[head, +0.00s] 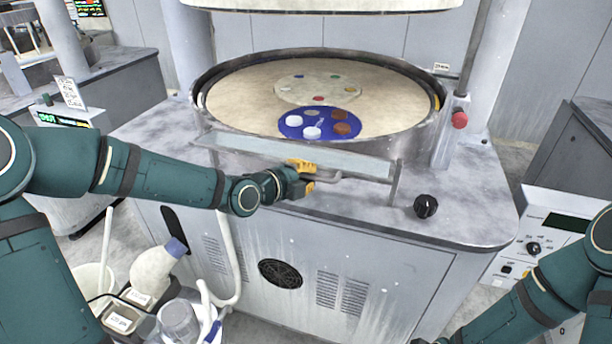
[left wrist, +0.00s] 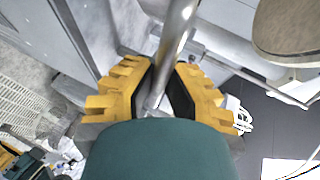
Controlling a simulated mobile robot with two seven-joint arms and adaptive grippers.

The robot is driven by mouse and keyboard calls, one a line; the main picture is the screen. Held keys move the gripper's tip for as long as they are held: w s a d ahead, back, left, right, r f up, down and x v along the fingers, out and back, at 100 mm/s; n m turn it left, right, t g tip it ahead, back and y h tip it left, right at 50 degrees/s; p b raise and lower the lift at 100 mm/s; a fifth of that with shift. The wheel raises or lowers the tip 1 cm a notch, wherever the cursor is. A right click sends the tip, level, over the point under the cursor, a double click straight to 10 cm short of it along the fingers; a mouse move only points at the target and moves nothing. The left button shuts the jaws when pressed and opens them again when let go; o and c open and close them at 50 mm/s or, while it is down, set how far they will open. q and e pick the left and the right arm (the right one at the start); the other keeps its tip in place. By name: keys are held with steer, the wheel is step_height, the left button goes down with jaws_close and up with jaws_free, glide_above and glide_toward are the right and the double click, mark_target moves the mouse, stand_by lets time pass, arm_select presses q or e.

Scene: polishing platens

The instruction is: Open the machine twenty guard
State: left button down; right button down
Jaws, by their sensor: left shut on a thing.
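The machine's guard (head: 295,155) is a long clear panel with a metal frame, low across the front of the round polishing platen (head: 240,101). A metal bar handle (head: 328,181) sticks out at its front. My left gripper (head: 304,176) with yellow fingers is shut on this handle. In the left wrist view the bar (left wrist: 178,35) runs between the yellow fingers of the left gripper (left wrist: 160,84). Part of the handle is hidden by the fingers.
A blue disc (head: 320,121) with white and brown pieces and a pale disc (head: 322,90) lie on the platen. A black knob (head: 426,206) and a red button (head: 459,120) are at the right.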

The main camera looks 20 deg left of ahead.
arm_select(q)
steer(key=r, duration=0.1)
steer(key=p, duration=0.1)
steer(key=r+g, duration=0.1)
steer(key=shift+w+d+r+p, duration=0.1)
steer(key=shift+w+r+p, duration=0.15)
steer(key=shift+r+p, duration=0.15)
steer(key=shift+w+r+n+g+p, duration=0.15)
steer(key=shift+n+g+p, duration=0.15)
steer(key=shift+g+p, duration=0.15)
steer(key=c, duration=1)
jaws_free()
